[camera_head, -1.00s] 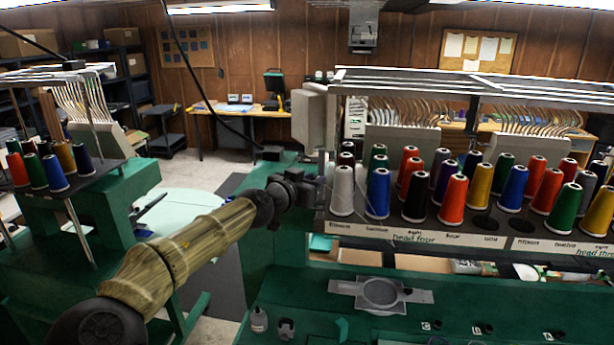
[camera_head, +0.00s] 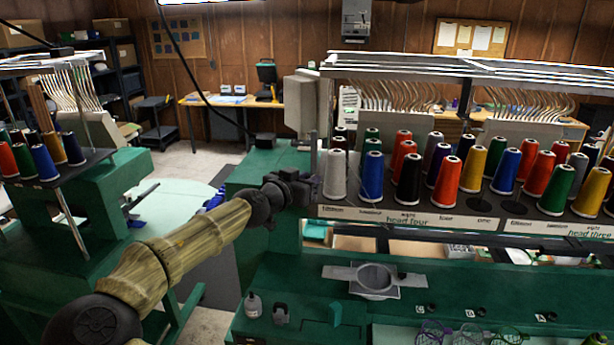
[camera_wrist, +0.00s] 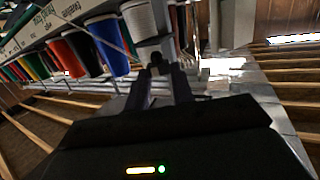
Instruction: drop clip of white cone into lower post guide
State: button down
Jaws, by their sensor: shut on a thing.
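The white cone (camera_head: 335,174) stands at the left end of the thread rack's front row; it also shows at the top of the wrist view (camera_wrist: 143,20). My gripper (camera_head: 308,188) is just left of the cone and low beside the rack's end. In the wrist view my gripper (camera_wrist: 158,76) is shut on a small dark piece, the clip (camera_wrist: 156,60), in front of the cone. A grey upright post (camera_head: 313,155) rises beside the rack's left end, close to my gripper. I cannot make out the lower post guide. The thread is too fine to follow.
Several coloured cones, such as the blue cone (camera_head: 372,177), stand close to the right on the rack (camera_head: 345,211). A green machine table (camera_head: 300,290) with a grey hoop plate (camera_head: 375,281) lies below. Open floor (camera_head: 190,150) is at the left.

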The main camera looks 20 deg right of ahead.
jog(key=shift+f+b, duration=0.8)
jog(key=shift+f, duration=0.2)
jog(key=shift+a+b, duration=0.1)
jog(key=shift+b, duration=0.2)
jog(key=c, duration=1.1)
grip_release()
jog(key=shift+s+a, duration=0.1)
jog(key=b+v, duration=0.6)
jog(key=v, duration=1.1)
jog(key=shift+s, duration=0.15)
jog(key=shift+f, duration=0.1)
